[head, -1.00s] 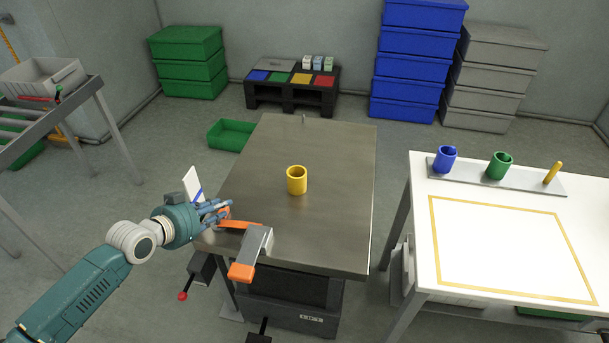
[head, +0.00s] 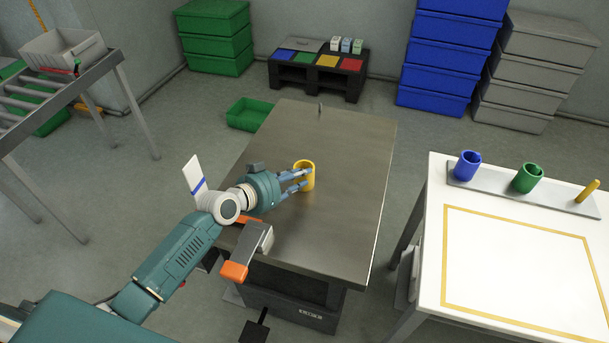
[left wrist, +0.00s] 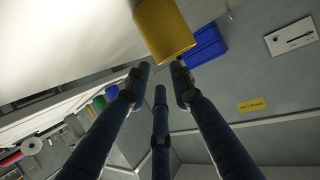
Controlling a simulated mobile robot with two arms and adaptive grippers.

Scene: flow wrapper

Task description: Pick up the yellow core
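The yellow core (head: 310,180) stands upright on the grey metal table and is a hollow cylinder. It also shows in the left wrist view (left wrist: 165,28), at the top, just past the fingertips. My left gripper (head: 306,178) comes in from the left, low over the table, with its fingertips at the core's near left side. In the left wrist view its three fingers (left wrist: 160,74) are spread apart with a gap between them. The fingers hide part of the core in the head view; whether they touch it I cannot tell. My right gripper is not in view.
The metal table (head: 345,135) is clear around the core. A grey and orange fixture (head: 250,247) sits at its front left, under my arm. At right, a white table (head: 510,265) holds a blue core (head: 467,166), a green core (head: 527,179) and a yellow peg (head: 588,190).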

